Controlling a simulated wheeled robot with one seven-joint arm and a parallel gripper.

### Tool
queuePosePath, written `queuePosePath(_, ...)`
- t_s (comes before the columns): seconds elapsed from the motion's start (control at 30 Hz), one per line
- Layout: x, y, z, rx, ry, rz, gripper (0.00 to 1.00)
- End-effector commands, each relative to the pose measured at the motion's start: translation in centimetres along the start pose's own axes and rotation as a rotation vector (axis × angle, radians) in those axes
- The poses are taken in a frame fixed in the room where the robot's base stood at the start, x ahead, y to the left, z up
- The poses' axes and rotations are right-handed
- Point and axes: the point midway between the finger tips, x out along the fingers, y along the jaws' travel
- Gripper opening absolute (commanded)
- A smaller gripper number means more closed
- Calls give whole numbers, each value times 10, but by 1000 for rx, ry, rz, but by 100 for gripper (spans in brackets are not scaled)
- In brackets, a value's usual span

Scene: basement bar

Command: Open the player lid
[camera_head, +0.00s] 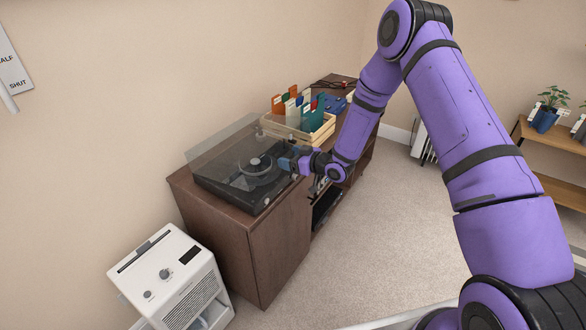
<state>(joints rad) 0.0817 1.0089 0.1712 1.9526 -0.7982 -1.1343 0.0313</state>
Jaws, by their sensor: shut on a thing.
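The record player (238,184) is black and sits on the brown cabinet (215,213). Its clear lid (213,150) is raised and tilted, hinged along the wall side, with the platter visible below it. My gripper (288,162) is at the right end of the player, reached in from the right by my purple arm. It is shut at the player's right edge, by the lid's side. The picture is too small to show exactly what lies between the fingers; the lid's edge is the likely thing there.
A wooden crate (312,138) with colored record sleeves stands just behind the player, close to my gripper. A blue item (335,103) lies farther back on the cabinet. A white appliance (172,280) stands at front left. The carpet right of the cabinet is clear.

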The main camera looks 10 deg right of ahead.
Motion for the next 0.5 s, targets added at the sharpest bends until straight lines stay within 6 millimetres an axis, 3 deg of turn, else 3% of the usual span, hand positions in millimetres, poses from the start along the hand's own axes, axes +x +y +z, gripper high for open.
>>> queuePosePath(0.03, 1, 0, -14, -5, -24, 0, 32)
queuePosePath(0.33, 12, 1, -75, -7, -212, 2, 32)
queuePosePath(0.5, 26, 1, -112, -3, -206, 1, 32)
